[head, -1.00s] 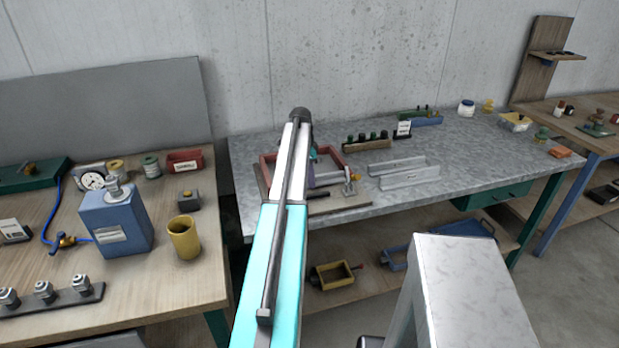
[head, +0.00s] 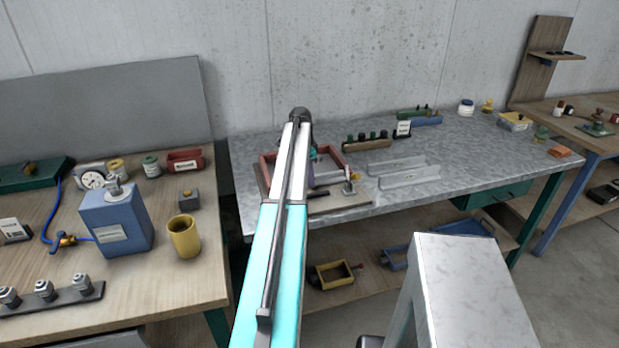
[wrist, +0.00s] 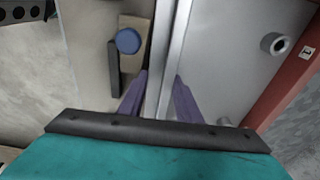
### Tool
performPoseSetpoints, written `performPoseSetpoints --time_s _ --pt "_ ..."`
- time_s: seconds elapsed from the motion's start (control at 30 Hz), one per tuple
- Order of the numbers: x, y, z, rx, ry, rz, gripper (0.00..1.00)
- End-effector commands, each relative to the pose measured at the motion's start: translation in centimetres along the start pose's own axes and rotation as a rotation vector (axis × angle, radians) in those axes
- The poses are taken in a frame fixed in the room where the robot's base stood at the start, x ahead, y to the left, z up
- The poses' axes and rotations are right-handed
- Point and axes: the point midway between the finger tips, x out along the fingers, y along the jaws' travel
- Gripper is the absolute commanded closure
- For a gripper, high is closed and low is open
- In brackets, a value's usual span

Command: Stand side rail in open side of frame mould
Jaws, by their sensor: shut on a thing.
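The frame mould has red walls (head: 335,151) and sits on a board at the left of the grey bench, partly hidden by my arm. In the wrist view, one red wall (wrist: 291,82) lies to the right of a grey floor plate (wrist: 232,50) with a round stud. My gripper (wrist: 162,82) has purple fingers shut on a thin pale metal side rail (wrist: 174,35). The rail runs along the plate's left edge, opposite the red wall. I cannot tell whether its bottom touches the mould. In the head view the fingers are mostly hidden behind my arm.
A blue-knobbed clamp (wrist: 128,41) with a dark bar sits on the board left of the rail. Pale metal channels (head: 403,178) lie on the bench right of the mould. A wooden block with dark knobs (head: 367,144) stands behind.

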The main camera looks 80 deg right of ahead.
Motion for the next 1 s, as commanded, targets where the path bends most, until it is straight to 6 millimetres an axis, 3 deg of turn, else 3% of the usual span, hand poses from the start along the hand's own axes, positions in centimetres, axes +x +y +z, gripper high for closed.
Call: performPoseSetpoints --time_s 0.1,0.9,0.93,1.0 --pt "1.04 0.39 0.27 -0.002 -0.006 0.015 1.0" --pt "1.64 0.51 0.37 -0.003 -0.007 0.017 1.0" --pt "1.65 0.51 0.37 -0.003 -0.007 0.017 0.67" --pt "1.65 0.51 0.37 -0.003 -0.007 0.017 0.56"
